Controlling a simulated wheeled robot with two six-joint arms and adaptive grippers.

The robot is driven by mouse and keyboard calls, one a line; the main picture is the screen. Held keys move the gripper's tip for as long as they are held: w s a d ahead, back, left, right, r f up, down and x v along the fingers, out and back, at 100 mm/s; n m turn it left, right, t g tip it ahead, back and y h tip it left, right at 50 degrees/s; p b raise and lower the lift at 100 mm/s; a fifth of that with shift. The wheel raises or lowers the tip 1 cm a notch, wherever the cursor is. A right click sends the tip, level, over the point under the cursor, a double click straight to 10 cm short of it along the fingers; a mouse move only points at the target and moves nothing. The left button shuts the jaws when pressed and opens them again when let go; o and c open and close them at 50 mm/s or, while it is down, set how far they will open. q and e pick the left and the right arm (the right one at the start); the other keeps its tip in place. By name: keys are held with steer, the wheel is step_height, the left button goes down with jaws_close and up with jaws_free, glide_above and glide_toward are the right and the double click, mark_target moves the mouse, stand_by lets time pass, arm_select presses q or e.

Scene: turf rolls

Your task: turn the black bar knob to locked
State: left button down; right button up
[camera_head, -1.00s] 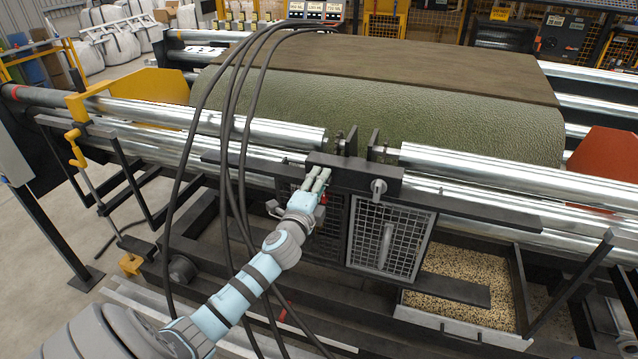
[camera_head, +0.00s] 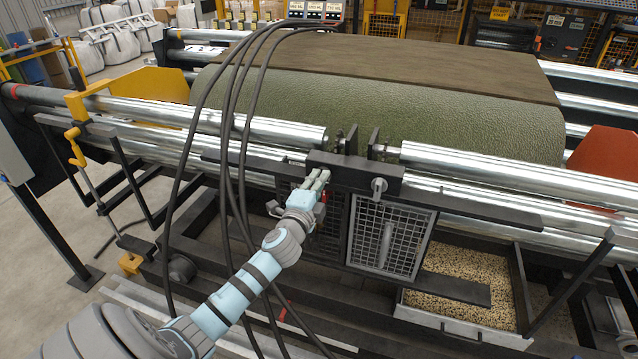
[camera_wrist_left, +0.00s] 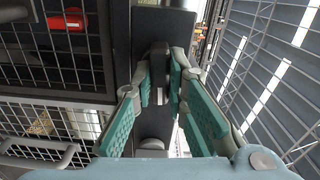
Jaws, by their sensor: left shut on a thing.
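My left gripper (camera_head: 318,178) reaches up to the left end of the dark crossbeam (camera_head: 354,174) above the mesh guard doors. In the left wrist view the two green-padded fingers (camera_wrist_left: 164,82) are shut on the black bar knob (camera_wrist_left: 158,62), which sits on a dark panel (camera_wrist_left: 165,25). The fingers hide much of the knob, and I cannot read any locked marking. In the head view the knob is hidden behind my gripper. My right gripper is in neither view.
A mesh guard door (camera_head: 390,238) with a handle is right of my gripper. Steel rollers (camera_head: 480,175) and the green turf roll (camera_head: 400,115) lie behind. A tray of pellets (camera_head: 460,280) stands at lower right.

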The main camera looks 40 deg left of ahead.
arm_select(q)
steer(key=shift+f+n+b, duration=0.1)
steer(key=shift+n+b, duration=3.05)
steer(key=shift+n, duration=5.25)
steer(key=c, duration=1.6)
jaws_free()
